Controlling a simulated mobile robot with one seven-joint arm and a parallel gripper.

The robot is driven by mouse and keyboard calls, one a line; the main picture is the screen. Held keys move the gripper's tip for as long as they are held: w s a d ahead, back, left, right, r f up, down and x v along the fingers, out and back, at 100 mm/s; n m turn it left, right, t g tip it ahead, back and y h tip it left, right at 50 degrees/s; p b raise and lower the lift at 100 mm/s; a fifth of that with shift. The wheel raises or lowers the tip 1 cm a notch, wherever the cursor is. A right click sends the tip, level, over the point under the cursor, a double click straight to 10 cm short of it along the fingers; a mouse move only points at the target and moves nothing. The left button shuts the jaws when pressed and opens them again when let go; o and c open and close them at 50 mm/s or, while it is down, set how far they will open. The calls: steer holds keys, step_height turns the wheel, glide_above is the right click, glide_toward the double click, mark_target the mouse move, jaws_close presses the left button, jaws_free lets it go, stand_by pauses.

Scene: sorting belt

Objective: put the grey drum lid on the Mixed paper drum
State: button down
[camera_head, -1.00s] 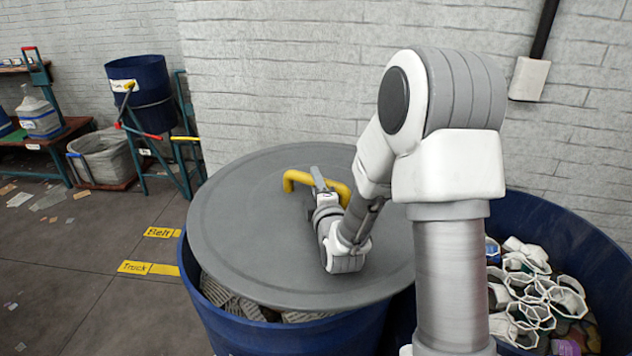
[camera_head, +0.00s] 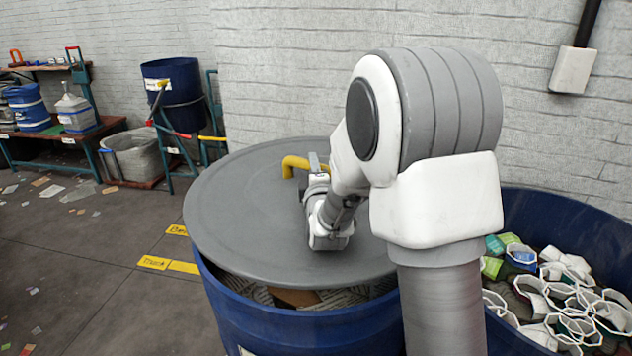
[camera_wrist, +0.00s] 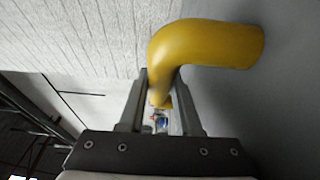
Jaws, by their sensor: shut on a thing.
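The grey drum lid (camera_head: 250,225) is a wide disc with a yellow bar handle (camera_head: 296,164). It lies over a blue drum (camera_head: 300,325) filled with flattened grey and brown card or paper. A gap shows along the near rim, so the lid is off-centre or raised there; I cannot tell which. No drum name is readable on the small part of its label in view. My gripper (camera_head: 316,166) is shut on the yellow handle, which also shows between the fingers in the wrist view (camera_wrist: 205,45). My arm hides the lid's right side.
A second blue drum (camera_head: 570,222) with white ring-shaped pieces stands at right. A brick wall is close behind. At left are a blue bin on a stand (camera_head: 172,85), a grey tub (camera_head: 140,155) and a bench (camera_head: 70,137). Yellow floor labels (camera_head: 168,264) lie left of the drum.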

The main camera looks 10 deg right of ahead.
steer(key=shift+w+b, duration=0.2)
steer(key=shift+b, duration=0.1)
steer(key=shift+f+b, duration=1.45)
steer(key=shift+f, duration=1.75)
steer(key=shift+f+b, duration=0.6)
steer(key=shift+b, duration=0.1)
